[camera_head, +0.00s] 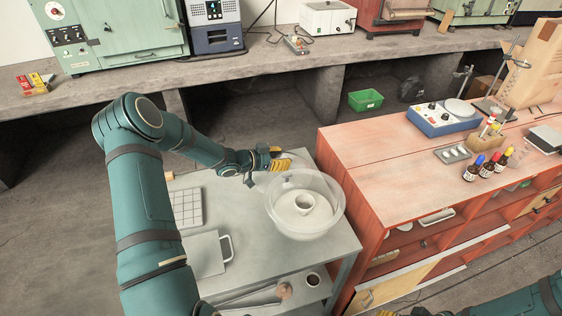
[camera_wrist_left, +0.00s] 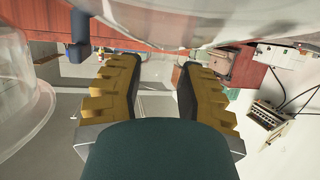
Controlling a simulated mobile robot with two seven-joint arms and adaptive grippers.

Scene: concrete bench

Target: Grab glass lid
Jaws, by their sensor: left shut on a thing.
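The clear round glass vessel (camera_head: 281,214) stands on the grey cart top, with a white cup (camera_head: 304,203) seen through it. The glass lid (camera_head: 288,182) looks like its clear upper part; I cannot make out the line between lid and base. My left gripper (camera_head: 281,163) is at the vessel's far side, shut on the glass lid. In the left wrist view the yellow fingers of this gripper (camera_wrist_left: 157,75) stand apart, with curved glass of the lid (camera_wrist_left: 180,22) close above them. The grip point itself is unclear. My right arm shows at the bottom right, its gripper mostly cut off.
The grey cart top (camera_head: 250,240) also bears a white gridded rack (camera_head: 186,208) and a flat plate with a handle (camera_head: 203,255). A red cabinet (camera_head: 370,165) stands close on the right, with bottles and a blue stirrer (camera_head: 443,117) on top.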

